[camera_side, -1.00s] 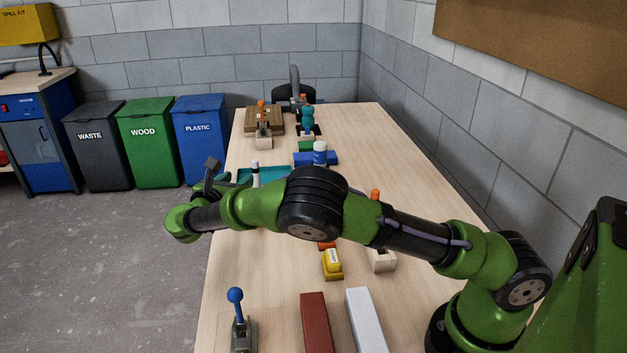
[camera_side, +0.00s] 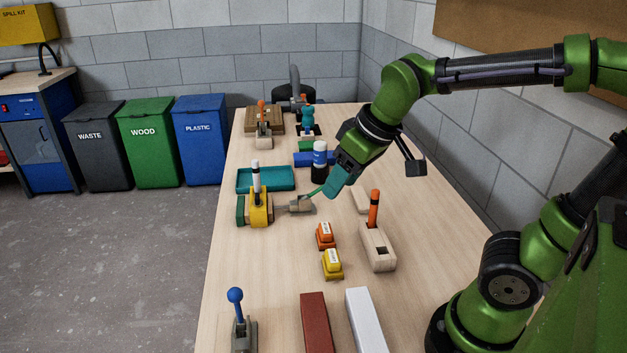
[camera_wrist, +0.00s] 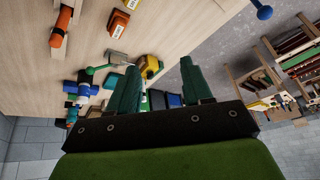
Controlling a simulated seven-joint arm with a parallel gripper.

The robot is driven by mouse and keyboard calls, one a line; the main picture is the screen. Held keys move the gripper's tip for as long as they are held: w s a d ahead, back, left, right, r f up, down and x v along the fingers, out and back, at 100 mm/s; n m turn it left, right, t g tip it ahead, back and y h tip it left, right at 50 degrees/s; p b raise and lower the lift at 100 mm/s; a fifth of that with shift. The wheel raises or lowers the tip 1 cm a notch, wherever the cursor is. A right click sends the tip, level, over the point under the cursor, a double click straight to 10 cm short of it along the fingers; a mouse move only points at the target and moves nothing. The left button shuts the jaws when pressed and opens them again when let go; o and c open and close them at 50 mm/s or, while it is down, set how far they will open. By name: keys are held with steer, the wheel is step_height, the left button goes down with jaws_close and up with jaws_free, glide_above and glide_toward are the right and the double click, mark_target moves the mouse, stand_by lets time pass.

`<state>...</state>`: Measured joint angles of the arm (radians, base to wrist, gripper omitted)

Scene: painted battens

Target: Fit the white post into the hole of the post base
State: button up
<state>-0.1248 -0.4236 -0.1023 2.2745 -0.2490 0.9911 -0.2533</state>
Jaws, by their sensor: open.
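A white post (camera_side: 256,175) with a dark band stands upright at a yellow block (camera_side: 259,208) on the left side of the table; I cannot tell whether it sits in a hole there. A longer white bar (camera_side: 366,322) lies flat at the front. A pale wooden block (camera_side: 378,252) with a dark opening has an orange post (camera_side: 374,208) standing in it; I cannot tell which block is the post base. My gripper (camera_side: 326,190), with teal fingers, is open and empty, right of the white post. The spread fingers also show in the wrist view (camera_wrist: 160,88).
A grey metal piece (camera_side: 299,204) lies between the yellow block and my fingers. A teal tray (camera_side: 266,179) and a black-and-white bottle (camera_side: 320,165) stand behind. Small orange (camera_side: 325,235) and yellow (camera_side: 333,264) blocks, a red bar (camera_side: 315,322) and a blue-knobbed lever (camera_side: 237,315) are nearer.

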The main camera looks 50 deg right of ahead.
steer(key=s+m, duration=0.1)
steer(key=s+a+m+t+y, duration=0.1)
steer(key=s, duration=0.1)
steer(key=s+a+m+t, duration=0.1)
steer(key=s+m, duration=0.1)
steer(key=shift+s+a+r, duration=0.2)
steer(key=shift+o, duration=0.3)
stand_by(0.8)
